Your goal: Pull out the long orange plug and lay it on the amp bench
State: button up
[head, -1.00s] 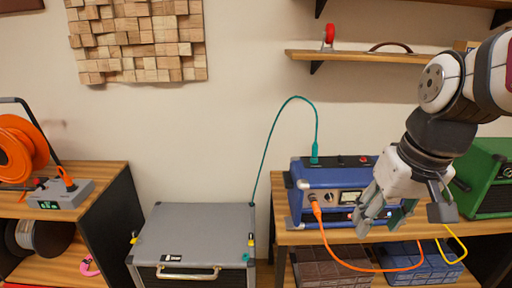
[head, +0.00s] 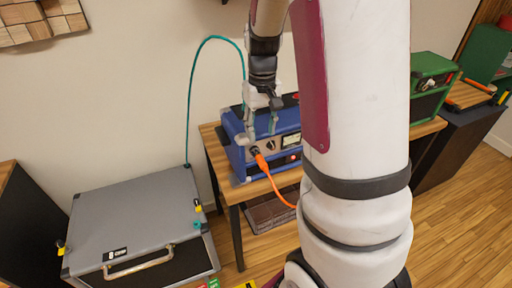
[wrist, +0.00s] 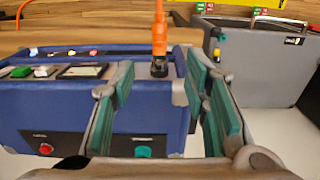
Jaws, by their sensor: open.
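The long orange plug (head: 261,162) sits in a socket on the front of the blue amp (head: 237,158), its orange cable hanging down in front. In the wrist view the plug (wrist: 159,32) stands at the top middle, with its dark base at the amp's edge. The amp stands on the wooden amp bench (head: 213,143). My gripper (head: 262,134) points down over the amp. In the wrist view its green-padded fingers (wrist: 162,78) are apart with nothing between them, and the plug lies beyond the tips, roughly in line with the gap.
A teal cable (head: 190,105) arches from the grey case (head: 135,215) towards the amp; its upper end is hidden by my arm. A teal plug (wrist: 142,151) shows on the amp near my gripper. A green amp (head: 430,85) stands to the right. My arm hides much of the bench.

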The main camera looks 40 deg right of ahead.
aim_at(261, 159)
notch_tip(261, 159, down, 11)
jog(key=shift+r, duration=0.1)
dwell(0.3)
jog(key=shift+c, duration=0.6)
jog(key=c, duration=0.8)
grip_shut()
